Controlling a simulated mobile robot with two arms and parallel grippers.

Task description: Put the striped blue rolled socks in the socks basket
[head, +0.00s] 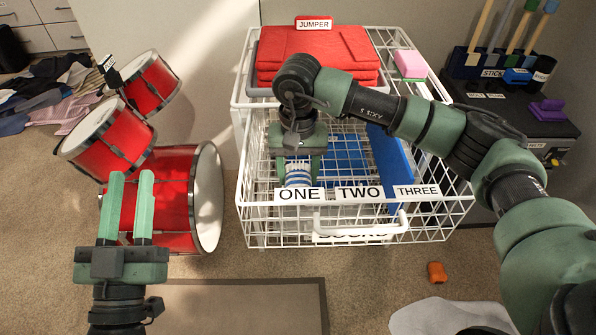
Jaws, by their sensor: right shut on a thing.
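The striped blue rolled socks (298,175), blue and white, are in the jaws of my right gripper (297,160), which points down into the white wire socks basket (458,195). They are behind the ONE label at the basket's front left. I cannot tell whether they touch the basket floor. The gripper hides their upper part. The basket is pulled out, and its lower front label is partly hidden behind the handle. My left gripper (128,208) is empty, with its fingers apart, in front of the red drums.
Blue dividers (390,165) stand inside the basket. A red folded jumper (318,52) lies above and behind it. A red drum set (160,190) stands left, with clothes (50,90) beyond. An orange object (436,272) and a grey cloth (450,315) lie on the floor in front.

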